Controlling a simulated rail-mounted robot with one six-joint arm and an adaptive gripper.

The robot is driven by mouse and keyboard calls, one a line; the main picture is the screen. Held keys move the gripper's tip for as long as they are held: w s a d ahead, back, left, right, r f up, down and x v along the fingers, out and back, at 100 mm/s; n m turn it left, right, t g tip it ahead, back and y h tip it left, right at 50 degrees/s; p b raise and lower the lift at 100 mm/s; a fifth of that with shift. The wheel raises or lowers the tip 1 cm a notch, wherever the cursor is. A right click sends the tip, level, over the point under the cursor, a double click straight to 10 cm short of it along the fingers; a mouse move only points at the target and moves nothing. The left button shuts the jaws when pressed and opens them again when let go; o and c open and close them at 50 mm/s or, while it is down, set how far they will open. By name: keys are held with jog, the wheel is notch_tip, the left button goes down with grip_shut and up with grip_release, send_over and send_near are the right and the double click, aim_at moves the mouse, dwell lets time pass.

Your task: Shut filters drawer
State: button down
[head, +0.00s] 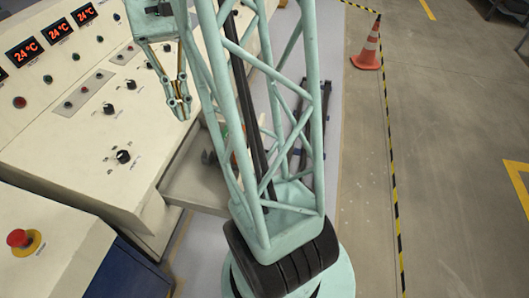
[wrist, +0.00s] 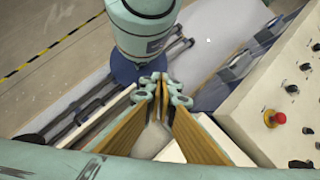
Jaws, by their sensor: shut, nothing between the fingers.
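A grey drawer (head: 193,188) stands open, pulled out from the lower front of the cream console. My own lattice arm link hides its right part, and its label cannot be read. Small dark and coloured items show at its far side, too hidden to tell. My gripper (head: 180,108) points down above the console's front edge, beyond the drawer and apart from it in the picture. The wrist view shows the fingertips (wrist: 162,84) together with nothing between them. A pale surface shows between the finger bases there, and I cannot tell what it is.
The cream console (head: 60,150) carries knobs, buttons and red temperature displays. A red emergency button (head: 18,239) sits at the near left, and it also shows in the wrist view (wrist: 274,118). An orange cone (head: 369,48) stands on the open floor at the right, beside black-yellow tape.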

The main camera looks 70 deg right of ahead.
jog(key=s+d+f+m+t+y, duration=0.35)
jog(key=d+f+m+t, duration=0.3)
jog(key=d+f, duration=0.45)
jog(key=s+d+f+m+t+y, duration=0.2)
jog(key=d+f+m+t+y, duration=0.25)
jog(key=d+f+m, duration=0.45)
jog(key=s+d+f+m+t+h, duration=0.3)
jog(key=s+f, duration=0.3)
jog(key=f, duration=0.2)
jog(key=s+d+f+m+t+h+p, duration=0.1)
jog(key=s+d+f+m+t+h, duration=0.3)
jog(key=s+f, duration=0.2)
jog(key=s+d+f+m+t+h, duration=0.3)
jog(key=s+f, duration=0.3)
jog(key=f, duration=0.5)
jog(key=shift+s+d+m+t+h+p, duration=0.15)
jog(key=shift+d+m+t+h+p, duration=0.2)
jog(key=shift+m+t+h, duration=0.2)
jog(key=w+a+b, duration=0.1)
jog(key=w, duration=1.3)
jog(key=shift+a, duration=0.25)
jog(key=shift+w, duration=0.1)
